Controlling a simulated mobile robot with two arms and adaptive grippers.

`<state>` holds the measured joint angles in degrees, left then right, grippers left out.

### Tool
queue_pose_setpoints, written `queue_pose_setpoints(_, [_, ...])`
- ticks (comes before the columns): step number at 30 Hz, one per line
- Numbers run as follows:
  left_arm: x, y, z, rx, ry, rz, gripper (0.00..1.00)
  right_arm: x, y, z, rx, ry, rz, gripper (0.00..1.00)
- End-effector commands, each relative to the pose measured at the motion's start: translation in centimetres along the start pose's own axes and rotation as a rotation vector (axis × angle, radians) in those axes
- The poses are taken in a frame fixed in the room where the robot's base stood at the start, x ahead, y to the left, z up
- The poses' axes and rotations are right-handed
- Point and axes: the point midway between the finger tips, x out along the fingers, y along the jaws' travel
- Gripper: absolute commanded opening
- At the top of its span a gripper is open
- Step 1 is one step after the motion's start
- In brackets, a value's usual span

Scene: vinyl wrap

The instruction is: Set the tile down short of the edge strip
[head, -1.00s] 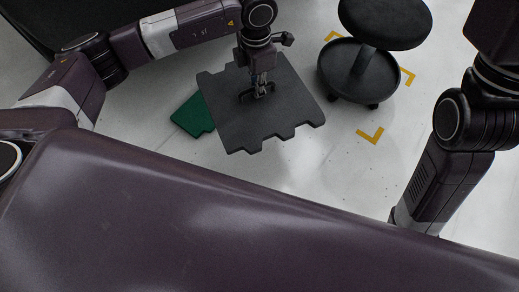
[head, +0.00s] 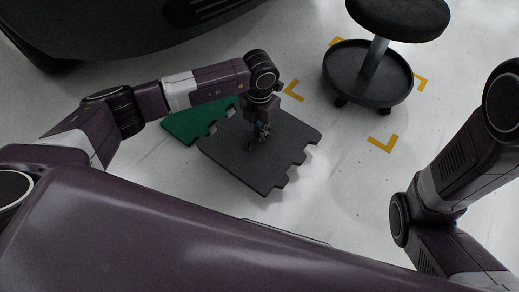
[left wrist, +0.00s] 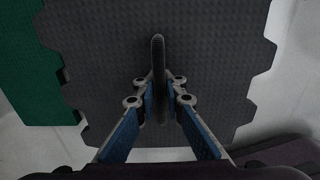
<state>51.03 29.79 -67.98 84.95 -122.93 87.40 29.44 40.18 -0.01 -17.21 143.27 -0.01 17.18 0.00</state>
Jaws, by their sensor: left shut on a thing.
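The dark grey tile (head: 232,151) has notched edges and a raised black loop handle on its middle. My left gripper (head: 259,132) is above the tile's middle and shut on that handle. In the left wrist view the gripper (left wrist: 158,100) has its fingers on both sides of the upright handle (left wrist: 158,58), with the tile (left wrist: 215,60) filling the picture below. A green notched piece (head: 190,124) lies along the tile's far left side; I cannot tell whether it is the edge strip, or whether the tile touches it. My right gripper is out of view.
A black round stool (head: 340,75) stands on the floor at the back right, with yellow corner marks (head: 383,144) around it. A dark car body (head: 120,25) is at the back left. Pale floor to the right of the tile is clear.

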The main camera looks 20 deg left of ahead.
Motion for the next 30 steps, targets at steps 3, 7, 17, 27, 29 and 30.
queue_pose_setpoints(3, [1.6,0.0,0.1,0.001,-0.002,0.000,0.00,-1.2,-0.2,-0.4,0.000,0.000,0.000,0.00])
queue_pose_setpoints(7, [2.2,0.0,0.1,0.001,-0.002,0.000,0.00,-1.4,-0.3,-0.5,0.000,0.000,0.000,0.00])
queue_pose_setpoints(17, [6.2,0.0,0.1,0.001,-0.001,0.000,0.00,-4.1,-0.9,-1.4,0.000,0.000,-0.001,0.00])
queue_pose_setpoints(27, [6.3,0.0,0.1,0.001,-0.001,0.000,0.00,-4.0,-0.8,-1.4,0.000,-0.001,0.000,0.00])
queue_pose_setpoints(29, [6.3,0.0,0.0,0.001,-0.001,0.000,0.10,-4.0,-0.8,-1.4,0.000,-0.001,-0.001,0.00])
queue_pose_setpoints(30, [6.3,0.0,0.0,0.001,-0.001,0.000,0.15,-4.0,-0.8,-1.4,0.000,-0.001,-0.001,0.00])
